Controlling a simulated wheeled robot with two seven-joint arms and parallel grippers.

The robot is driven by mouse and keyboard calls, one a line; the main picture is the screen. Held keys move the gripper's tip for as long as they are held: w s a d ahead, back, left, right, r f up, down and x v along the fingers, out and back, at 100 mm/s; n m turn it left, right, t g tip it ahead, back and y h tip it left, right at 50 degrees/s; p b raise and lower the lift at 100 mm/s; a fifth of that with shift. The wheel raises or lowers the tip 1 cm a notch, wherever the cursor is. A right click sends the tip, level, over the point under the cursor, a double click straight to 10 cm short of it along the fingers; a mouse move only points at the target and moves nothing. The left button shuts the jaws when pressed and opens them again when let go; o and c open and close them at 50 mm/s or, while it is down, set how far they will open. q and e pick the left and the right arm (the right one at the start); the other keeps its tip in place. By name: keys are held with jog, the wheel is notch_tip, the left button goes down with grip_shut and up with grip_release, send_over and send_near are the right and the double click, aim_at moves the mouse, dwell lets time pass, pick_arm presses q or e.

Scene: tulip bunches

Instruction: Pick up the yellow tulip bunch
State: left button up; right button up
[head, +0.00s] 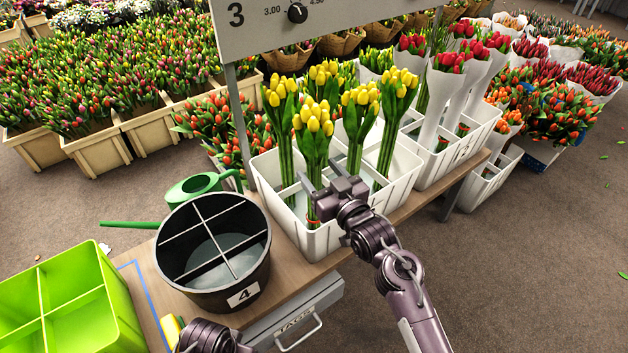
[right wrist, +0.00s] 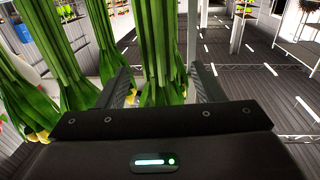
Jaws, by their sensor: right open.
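Several yellow tulip bunches stand upright in a white divided crate (head: 415,165). The front yellow bunch (head: 313,121) has green stems and a red band low down. My right gripper (head: 318,175) is open at this bunch's stems, below the blooms. In the right wrist view the stems (right wrist: 160,50) stand between the two open fingers (right wrist: 162,85); whether either finger touches them I cannot tell. Other yellow bunches (head: 358,100) stand close behind and beside it. A part of my left arm shows at the bottom edge, but its gripper is out of sight.
A black divided bucket (head: 172,275) marked 4 stands on the wooden bench, left of the crate. A green watering can (head: 195,187) is behind it, and a lime-green divided box (head: 105,315) is at left. A grey sign (head: 345,18) overhangs the crate.

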jog(key=x, duration=0.3)
jog(key=shift+w+f, duration=0.15)
jog(key=shift+w, duration=0.05)
pick_arm(q)
jog(key=shift+s+r, duration=0.15)
jog(key=shift+r, duration=0.75)
pick_arm(e)
jog(key=shift+c, duration=0.2)
jog(key=c, duration=1.2)
jog(key=shift+c, duration=0.2)
